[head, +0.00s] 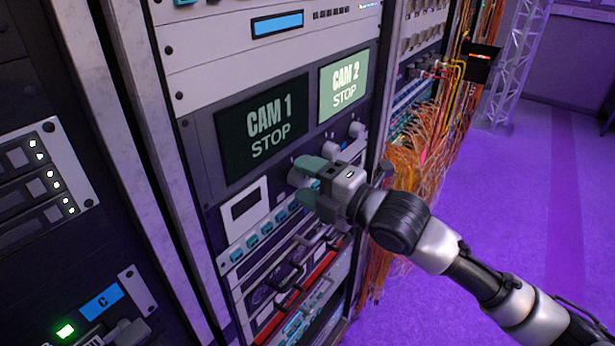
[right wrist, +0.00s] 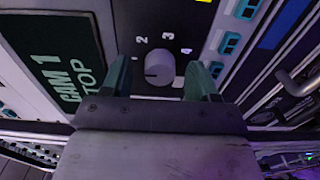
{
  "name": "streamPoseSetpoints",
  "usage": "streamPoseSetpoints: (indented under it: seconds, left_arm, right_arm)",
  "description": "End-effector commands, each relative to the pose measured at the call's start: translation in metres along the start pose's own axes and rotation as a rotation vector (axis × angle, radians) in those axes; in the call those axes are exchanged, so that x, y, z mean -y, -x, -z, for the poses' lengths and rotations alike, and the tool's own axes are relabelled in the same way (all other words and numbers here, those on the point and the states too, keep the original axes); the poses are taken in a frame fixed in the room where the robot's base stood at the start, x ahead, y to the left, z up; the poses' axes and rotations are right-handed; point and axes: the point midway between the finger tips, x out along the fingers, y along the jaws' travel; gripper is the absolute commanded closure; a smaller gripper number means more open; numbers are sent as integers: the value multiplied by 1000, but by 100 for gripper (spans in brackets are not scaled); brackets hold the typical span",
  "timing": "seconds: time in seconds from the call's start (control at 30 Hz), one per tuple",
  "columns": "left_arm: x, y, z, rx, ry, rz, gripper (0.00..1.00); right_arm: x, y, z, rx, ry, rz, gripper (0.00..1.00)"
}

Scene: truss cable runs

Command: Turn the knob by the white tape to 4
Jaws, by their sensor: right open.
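In the head view the knob (head: 297,174) is partly hidden by the gripper. My left gripper is not in view.
The CAM 1 (head: 262,125) and CAM 2 (head: 343,85) screens, both reading STOP, sit above. Other knobs (head: 330,146) stand close to the right. Teal connectors (head: 252,241) and black handles lie below. Orange cables (head: 425,140) hang right of the rack; purple floor (head: 550,180) is open.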

Motion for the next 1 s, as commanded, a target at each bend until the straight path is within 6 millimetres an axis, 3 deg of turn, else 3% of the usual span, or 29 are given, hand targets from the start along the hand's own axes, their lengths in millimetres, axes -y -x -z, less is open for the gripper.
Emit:
streamPoseSetpoints:
  seconds: [0.27,0.5,0.6,1.0]
  left_arm:
    - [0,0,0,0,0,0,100]
    - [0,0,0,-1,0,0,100]
    - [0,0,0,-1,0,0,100]
    - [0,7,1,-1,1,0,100]
  right_arm:
    - [0,-1,0,-1,0,0,42]
    - [0,-1,0,-1,0,0,78]
    - [0,-1,0,-1,-1,0,90]
    - [-1,-1,0,-1,-96,1,90]
